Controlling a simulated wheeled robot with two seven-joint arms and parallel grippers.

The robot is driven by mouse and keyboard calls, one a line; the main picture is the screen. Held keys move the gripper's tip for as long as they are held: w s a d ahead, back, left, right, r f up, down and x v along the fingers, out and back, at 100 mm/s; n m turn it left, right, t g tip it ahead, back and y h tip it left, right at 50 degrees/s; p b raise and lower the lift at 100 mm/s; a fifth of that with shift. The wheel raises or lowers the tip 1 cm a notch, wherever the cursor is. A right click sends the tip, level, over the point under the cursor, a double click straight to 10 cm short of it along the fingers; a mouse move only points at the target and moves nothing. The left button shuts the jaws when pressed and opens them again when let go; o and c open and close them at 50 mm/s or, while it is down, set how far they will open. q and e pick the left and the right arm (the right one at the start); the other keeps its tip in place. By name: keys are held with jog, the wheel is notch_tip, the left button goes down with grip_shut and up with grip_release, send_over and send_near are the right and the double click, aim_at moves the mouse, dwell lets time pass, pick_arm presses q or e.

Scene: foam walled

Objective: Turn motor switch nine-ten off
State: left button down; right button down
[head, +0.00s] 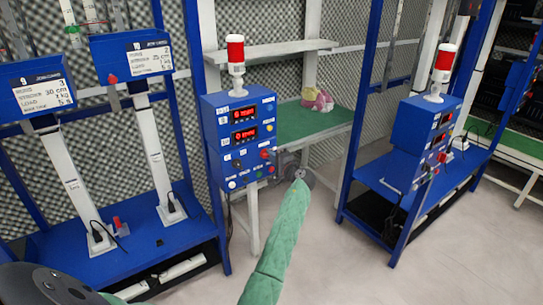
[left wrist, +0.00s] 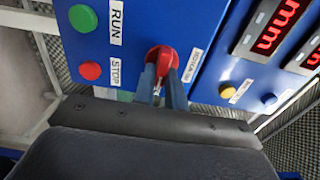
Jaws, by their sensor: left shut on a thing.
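The blue control box (head: 226,162) stands left of centre in the head view, with two lit red displays and a red-and-white beacon on top. Its red rotary switch (head: 265,154) is at the right of the front panel. In the left wrist view the red switch (left wrist: 163,62) sits beside a label that seems to start with MOTOR; the rest is too small to read. My left gripper (head: 275,157) is at the panel, its two fingers (left wrist: 162,82) closed around the switch's handle. The fingers hide part of the handle. My right gripper is not in view.
A green RUN button (left wrist: 82,18) and a red STOP button (left wrist: 91,70) are close to the switch. Two signed rigs, one with a sign (head: 139,59), stand left. A second blue control box (head: 424,137) stands right. The pale floor (head: 330,270) is clear.

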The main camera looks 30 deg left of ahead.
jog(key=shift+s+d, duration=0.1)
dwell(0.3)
pick_arm(q)
jog(key=c, duration=1.4)
grip_release()
jog(key=shift+w+d, duration=0.1)
jog(key=shift+c, duration=0.2)
